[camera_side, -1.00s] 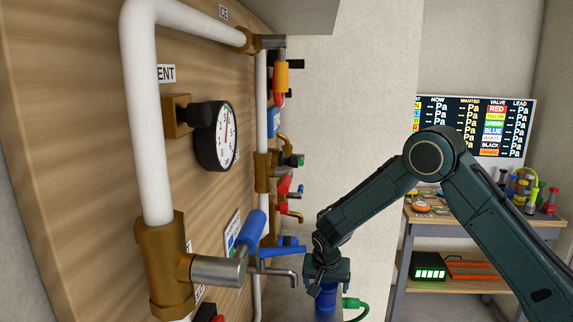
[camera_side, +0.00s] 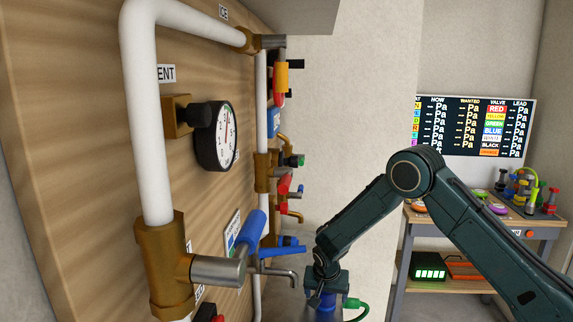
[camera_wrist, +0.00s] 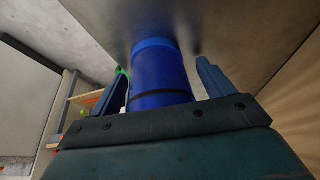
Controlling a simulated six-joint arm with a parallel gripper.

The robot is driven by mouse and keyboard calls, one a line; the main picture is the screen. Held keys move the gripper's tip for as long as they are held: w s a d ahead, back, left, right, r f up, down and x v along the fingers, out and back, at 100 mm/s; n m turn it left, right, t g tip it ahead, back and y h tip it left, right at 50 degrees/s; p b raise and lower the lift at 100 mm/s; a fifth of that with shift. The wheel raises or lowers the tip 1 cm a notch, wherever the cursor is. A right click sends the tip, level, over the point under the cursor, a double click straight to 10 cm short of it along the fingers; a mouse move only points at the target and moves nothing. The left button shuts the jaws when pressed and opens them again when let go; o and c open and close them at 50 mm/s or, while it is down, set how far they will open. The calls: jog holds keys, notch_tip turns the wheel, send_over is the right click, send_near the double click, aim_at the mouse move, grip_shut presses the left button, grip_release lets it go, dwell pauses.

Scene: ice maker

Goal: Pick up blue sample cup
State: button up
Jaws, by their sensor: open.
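A blue cylinder that looks like the blue sample cup (camera_wrist: 160,75) stands out between my gripper's two fingers in the wrist view. My gripper (camera_wrist: 162,68) is open, with one blue finger on each side of the cylinder. A gap shows on the right; on the left the finger is close, and I cannot tell whether it touches. In the side view my gripper (camera_side: 326,290) points down low in front of the pale wall, and blue (camera_side: 325,307) shows beneath it. The lower end is cut off by the picture edge.
A wooden panel with white pipes (camera_side: 150,120), a gauge (camera_side: 215,136) and a blue-handled valve (camera_side: 250,228) stands on the left. A metal spout (camera_side: 285,273) is close left of my gripper. A green hose (camera_side: 360,306) is just right of it. A workbench (camera_side: 470,220) stands behind right.

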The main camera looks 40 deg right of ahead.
dwell(0.4)
jog(key=c, duration=1.1)
jog(key=shift+r, duration=0.1)
notch_tip(320, 180, up, 10)
dwell(0.4)
